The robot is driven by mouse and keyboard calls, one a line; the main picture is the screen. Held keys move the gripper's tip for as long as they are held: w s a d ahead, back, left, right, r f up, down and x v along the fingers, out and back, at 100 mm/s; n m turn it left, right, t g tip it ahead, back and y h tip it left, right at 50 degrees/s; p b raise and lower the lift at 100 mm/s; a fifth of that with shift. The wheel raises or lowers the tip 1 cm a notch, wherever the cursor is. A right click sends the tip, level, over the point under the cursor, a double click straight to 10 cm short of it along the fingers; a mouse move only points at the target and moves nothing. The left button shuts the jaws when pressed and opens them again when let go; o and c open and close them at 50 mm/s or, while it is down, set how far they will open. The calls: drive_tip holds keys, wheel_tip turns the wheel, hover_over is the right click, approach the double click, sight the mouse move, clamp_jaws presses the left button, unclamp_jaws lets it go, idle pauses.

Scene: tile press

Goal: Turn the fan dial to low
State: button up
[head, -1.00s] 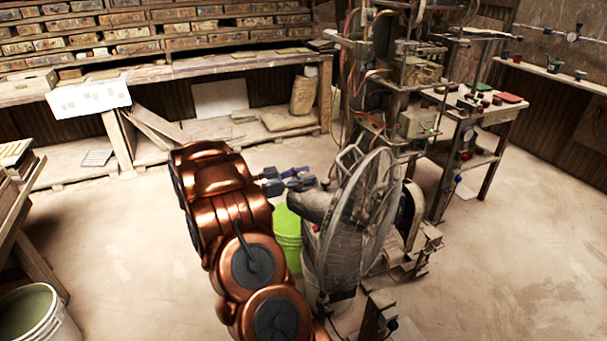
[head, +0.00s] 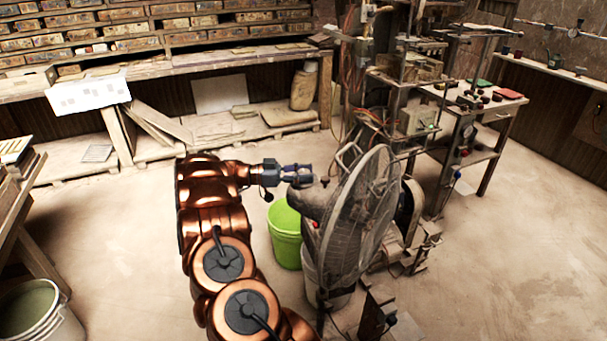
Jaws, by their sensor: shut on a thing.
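The round metal fan (head: 365,215) stands just right of my arm in the head view, its wire cage turned to the right. Its grey motor housing (head: 312,204) sticks out to the left behind the cage. My gripper (head: 308,174) is level at the upper left end of this housing. The dark fingers are shut on a small part there, which I take as the fan dial; the fingers hide it. The dial's setting cannot be read. A small red spot (head: 316,224) shows lower on the fan's body.
A green bucket (head: 285,236) stands below my gripper, left of the fan. The press machine (head: 420,120) and a work table (head: 500,107) stand behind and right. A white bucket (head: 62,325) is at front left. The floor at right is clear.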

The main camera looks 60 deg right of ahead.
idle(0.6)
drive_tip(key=o, duration=1.2)
drive_tip(key=shift+c, duration=0.2)
drive_tip(key=v, duration=0.7)
drive_tip(key=shift+w, duration=0.3)
drive_tip(key=shift+a, duration=0.1)
